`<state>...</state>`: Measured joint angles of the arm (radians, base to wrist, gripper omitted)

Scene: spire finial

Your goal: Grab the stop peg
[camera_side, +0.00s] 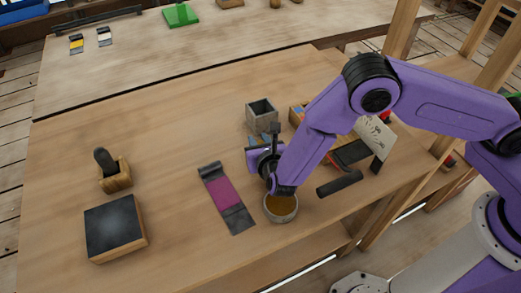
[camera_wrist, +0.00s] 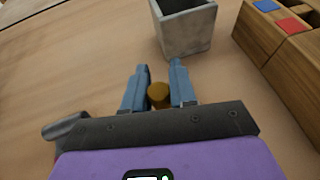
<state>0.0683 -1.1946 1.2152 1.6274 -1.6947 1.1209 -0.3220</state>
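An orange-brown round peg (camera_wrist: 158,95), perhaps the stop peg, shows between the two blue fingers of my gripper (camera_wrist: 159,72) in the wrist view. The fingers stand apart, one on each side of it, and its lower part is hidden by my gripper's body. I cannot tell whether the fingers touch it. In the side view my gripper (camera_side: 256,142) is low over the bench, in front of the grey square cup. The peg is not clearly seen there.
The grey square cup (camera_wrist: 186,28) stands just beyond the fingertips. A wooden compartment box (camera_wrist: 285,45) is to the right. A round bowl (camera_side: 281,208), a magenta strip (camera_side: 226,194), a dark-topped block (camera_side: 114,226) and a wooden holder (camera_side: 115,178) stand around.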

